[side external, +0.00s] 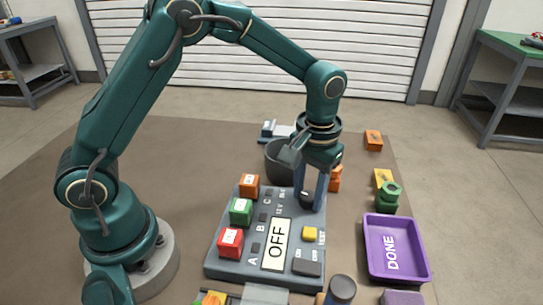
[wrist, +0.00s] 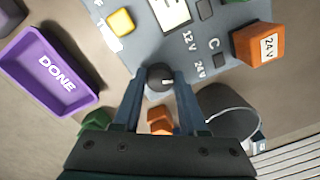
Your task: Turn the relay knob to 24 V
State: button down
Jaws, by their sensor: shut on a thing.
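The relay knob (wrist: 157,76) is a small round dark knob with a pale mark on its right side in the wrist view. It sits on the grey panel (wrist: 145,50), near the printed labels "12 V" (wrist: 190,42) and "24 V" (wrist: 201,68). My gripper (wrist: 157,82) is shut on the knob, one finger on each side. In the side view my gripper (side external: 310,195) points down at the panel's far right corner and mostly hides the knob. The panel's display (side external: 277,245) reads "OFF". I cannot tell exactly which label the mark points at.
Orange (side external: 249,186), green (side external: 240,211) and red (side external: 230,242) blocks stand along the panel's left side. A dark bin (side external: 279,162) is close behind my gripper. A purple "DONE" tray (side external: 372,267) lies to the right. A yellow button (side external: 309,233) is on the panel.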

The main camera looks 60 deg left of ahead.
aim_at(309, 196)
jog(key=shift+m, duration=0.6)
jog(key=shift+c, duration=2.2)
grip_release()
jog(key=shift+r, duration=0.1)
jog(key=shift+d+r, duration=0.1)
jog(key=shift+r, duration=2.4)
